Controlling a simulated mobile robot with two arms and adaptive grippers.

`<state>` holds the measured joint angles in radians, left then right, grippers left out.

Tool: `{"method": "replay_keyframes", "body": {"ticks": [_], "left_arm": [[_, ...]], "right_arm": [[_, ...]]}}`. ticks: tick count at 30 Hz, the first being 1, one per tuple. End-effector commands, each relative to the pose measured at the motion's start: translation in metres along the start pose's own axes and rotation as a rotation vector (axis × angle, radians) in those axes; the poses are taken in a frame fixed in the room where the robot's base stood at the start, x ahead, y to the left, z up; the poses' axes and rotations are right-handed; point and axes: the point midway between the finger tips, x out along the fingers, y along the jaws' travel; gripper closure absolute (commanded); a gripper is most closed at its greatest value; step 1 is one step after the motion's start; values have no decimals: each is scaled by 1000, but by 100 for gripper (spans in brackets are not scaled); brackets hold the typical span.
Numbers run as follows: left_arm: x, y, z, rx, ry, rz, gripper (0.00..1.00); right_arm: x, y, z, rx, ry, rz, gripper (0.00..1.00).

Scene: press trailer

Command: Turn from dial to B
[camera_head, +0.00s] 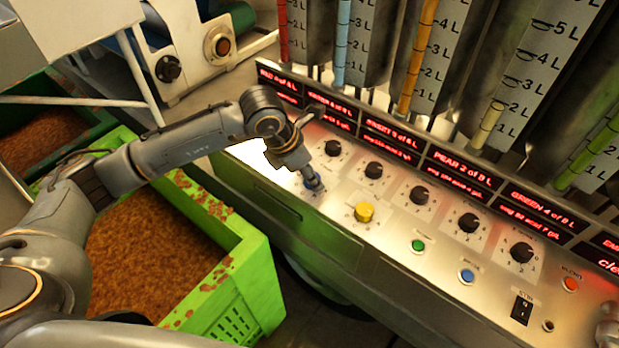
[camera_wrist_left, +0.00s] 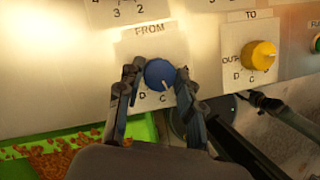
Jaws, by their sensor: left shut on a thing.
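The blue FROM dial (camera_wrist_left: 159,74) is on the metal panel, with the letters D and C printed below it. A small pale mark on its lower edge points down, roughly toward C. The B position does not show; the right-hand finger covers that side. My left gripper (camera_wrist_left: 158,80) is shut on the dial, one finger on each side. In the head view my left gripper (camera_head: 314,184) reaches the panel's left end and mostly hides the dial. The yellow TO dial (camera_wrist_left: 262,55) is to its right.
The yellow dial (camera_head: 364,212) is close to my left gripper. A row of black knobs (camera_head: 373,170) runs behind, with green (camera_head: 418,246) and blue (camera_head: 467,276) buttons in front. A green crate (camera_head: 247,270) stands below the panel's left end.

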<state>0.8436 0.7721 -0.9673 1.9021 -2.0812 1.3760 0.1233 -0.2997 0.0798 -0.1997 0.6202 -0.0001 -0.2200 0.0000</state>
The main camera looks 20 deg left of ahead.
Motion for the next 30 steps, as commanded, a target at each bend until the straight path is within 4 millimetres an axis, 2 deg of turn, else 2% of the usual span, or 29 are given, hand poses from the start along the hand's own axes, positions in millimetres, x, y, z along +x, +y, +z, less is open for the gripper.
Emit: {"method": "replay_keyframes", "body": {"ticks": [3, 12, 21, 30], "left_arm": [[3, -1, 0, -94, -3, 41, 95], [2, -2, 0, -296, -3, 124, 95], [0, -2, 1, -399, -2, 167, 95], [-1, -2, 1, -423, -1, 175, 95]], "right_arm": [[14, 0, 1, 0, 0, 0, 60], [33, -1, 3, 0, 0, 0, 60], [41, -1, 4, 0, 0, 0, 60], [42, -1, 4, 0, -1, 0, 60]]}}
